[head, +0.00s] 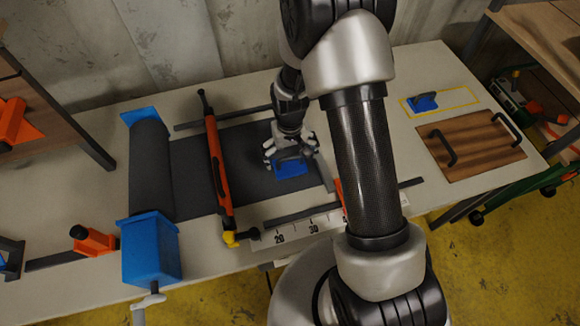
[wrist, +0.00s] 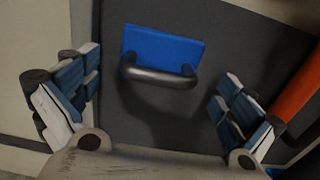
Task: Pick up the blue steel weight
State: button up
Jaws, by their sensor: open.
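The blue steel weight (head: 291,169) lies on the dark sheet on the workbench, under my gripper (head: 290,155) in the head view. In the wrist view the weight (wrist: 165,55) is a blue block with a dark grey bar handle (wrist: 158,76). My gripper (wrist: 160,105) is open, with one finger to the left of the weight and one to the right. The handle lies between the fingers, farther out from the palm, and neither finger touches it. A second blue weight (head: 423,102) sits inside a yellow outline at the right of the bench.
An orange bar tool (head: 217,165) lies left of my gripper. A dark roll (head: 150,170) with blue end blocks stands farther left. A wooden board (head: 470,150) with two dark handles lies to the right. A ruler (head: 300,228) runs along the front of the sheet.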

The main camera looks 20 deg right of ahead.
aim_at(290, 160)
notch_tip(290, 160, down, 4)
jog(key=shift+r+b, duration=0.15)
jog(key=shift+b, duration=0.4)
jog(key=shift+c, duration=0.5)
jog(key=shift+r, duration=0.1)
jog(key=c, duration=1.8)
